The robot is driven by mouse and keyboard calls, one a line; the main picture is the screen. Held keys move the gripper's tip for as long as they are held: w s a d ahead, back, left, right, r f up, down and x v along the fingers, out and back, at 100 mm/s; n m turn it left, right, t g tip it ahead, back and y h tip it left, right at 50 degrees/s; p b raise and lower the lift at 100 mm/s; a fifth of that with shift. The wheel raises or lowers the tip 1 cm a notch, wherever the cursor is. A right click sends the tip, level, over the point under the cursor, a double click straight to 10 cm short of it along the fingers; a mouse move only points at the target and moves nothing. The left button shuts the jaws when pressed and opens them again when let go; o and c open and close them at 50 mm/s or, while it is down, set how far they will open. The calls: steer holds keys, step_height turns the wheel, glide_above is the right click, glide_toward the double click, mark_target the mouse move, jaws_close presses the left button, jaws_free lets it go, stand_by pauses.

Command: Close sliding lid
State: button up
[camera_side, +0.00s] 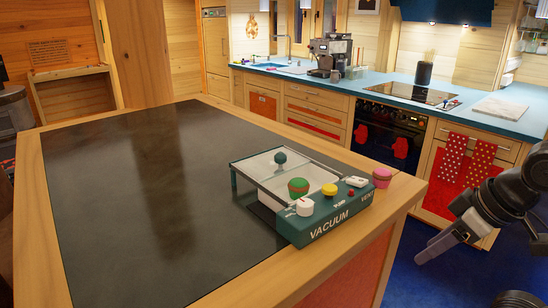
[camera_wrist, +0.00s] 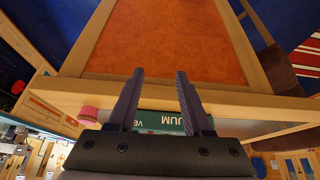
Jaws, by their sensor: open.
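The vacuum box (camera_side: 330,217) is dark green with a front panel marked VACUUM, on the dark table top near its right corner. Its clear sliding lid (camera_side: 262,165) carries a dark green round knob (camera_side: 280,157) at the far side. A green and orange round item (camera_side: 298,187) shows at the box's white interior, near the front panel; whether glass covers it is hard to tell. My gripper (camera_side: 425,258) is open and empty, off the table's right side, apart from the box. In the wrist view my gripper's fingers (camera_wrist: 158,80) are spread, with part of the green panel behind them.
A pink round item (camera_side: 382,178) sits on the table's wooden rim (camera_side: 408,190) beside the box. The panel has a white dial (camera_side: 304,207) and a yellow button (camera_side: 329,190). The dark table top (camera_side: 130,200) left of the box is clear. Kitchen counters stand behind.

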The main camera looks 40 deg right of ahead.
steer(key=w+r, duration=0.1)
steer(key=r, duration=0.4)
steer(key=w+r, duration=0.1)
steer(key=r, duration=0.2)
steer(key=shift+w+a+r, duration=0.1)
steer(key=shift+w+r, duration=0.05)
steer(key=shift+w, duration=0.15)
jaws_close()
steer(key=w+a+r+n, duration=0.1)
steer(key=w+r, duration=1.3)
steer(key=r, duration=0.2)
steer(key=g, duration=0.1)
glide_above(268, 162)
steer(key=s, duration=0.1)
step_height(268, 162, down, 7)
steer(key=shift+n+y, duration=0.3)
steer(key=shift+n, duration=0.2)
steer(key=x, duration=1)
steer(key=shift+s+d+f, duration=0.1)
steer(key=shift+s+f, duration=0.15)
steer(key=shift+s, duration=0.05)
steer(key=shift+s+d+r, duration=0.1)
steer(key=shift+s+d, duration=0.05)
steer(key=shift+s, duration=0.75)
steer(key=shift+s+d+f, duration=0.1)
steer(key=shift+s+f, duration=0.05)
steer(key=shift+s, duration=0.4)
steer(key=shift+s+d+f, duration=0.1)
steer(key=shift+s, duration=0.4)
